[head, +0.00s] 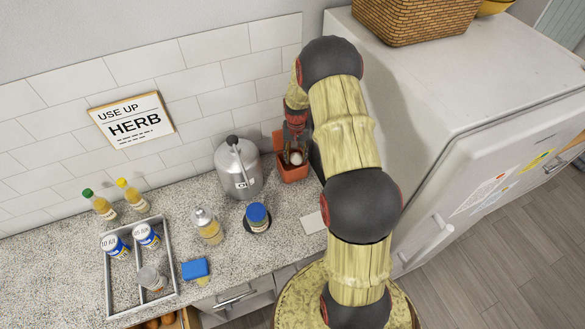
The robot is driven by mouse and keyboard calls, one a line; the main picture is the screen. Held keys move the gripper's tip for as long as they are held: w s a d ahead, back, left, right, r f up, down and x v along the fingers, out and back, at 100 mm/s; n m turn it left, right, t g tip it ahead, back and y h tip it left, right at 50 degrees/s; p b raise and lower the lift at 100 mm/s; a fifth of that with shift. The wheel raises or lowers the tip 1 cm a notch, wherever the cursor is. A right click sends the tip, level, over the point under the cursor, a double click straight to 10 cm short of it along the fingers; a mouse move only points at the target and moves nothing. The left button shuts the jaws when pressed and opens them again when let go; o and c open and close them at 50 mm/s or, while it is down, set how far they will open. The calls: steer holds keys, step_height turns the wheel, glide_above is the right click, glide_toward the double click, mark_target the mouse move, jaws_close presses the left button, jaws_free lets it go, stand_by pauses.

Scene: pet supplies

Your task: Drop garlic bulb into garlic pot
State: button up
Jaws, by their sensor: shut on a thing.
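The garlic pot (293,175) is an orange-red container on the counter, between the metal canister and the fridge. My gripper (296,155) points down over its opening. It is shut on the garlic bulb (295,158), a small whitish shape between the fingers. The bulb appears within the pot's mouth from this angle. I cannot tell whether it is above the rim or below it. My arm hides the pot's right side.
A metal canister (238,170) stands close left of the pot. A blue-lidded jar (257,218), a glass bottle (207,226) and a divided tray (172,255) with shakers are further left. The fridge (440,100) rises on the right. A white card (313,222) lies in front.

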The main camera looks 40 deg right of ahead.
steer(key=shift+f, duration=0.15)
steer(key=o, duration=1.2)
step_height(320, 180, up, 12)
steer(key=shift+f, duration=0.1)
stand_by(0.4)
steer(key=s+a+r+n+t+b, duration=0.2)
steer(key=s+a+b, duration=0.4)
steer(key=s+a, duration=0.2)
steer(key=s+a+r+n+t+b, duration=0.1)
steer(key=s+a+r+n+b, duration=0.2)
steer(key=s+a+b, duration=0.4)
steer(key=s+a+r+n+t+b, duration=0.2)
steer(key=s+a+b, duration=0.4)
steer(key=s+a, duration=0.5)
steer(key=shift+s+a+r+n+t, duration=0.15)
steer(key=shift+a+r+n+t, duration=0.15)
steer(key=shift+a+n, duration=0.15)
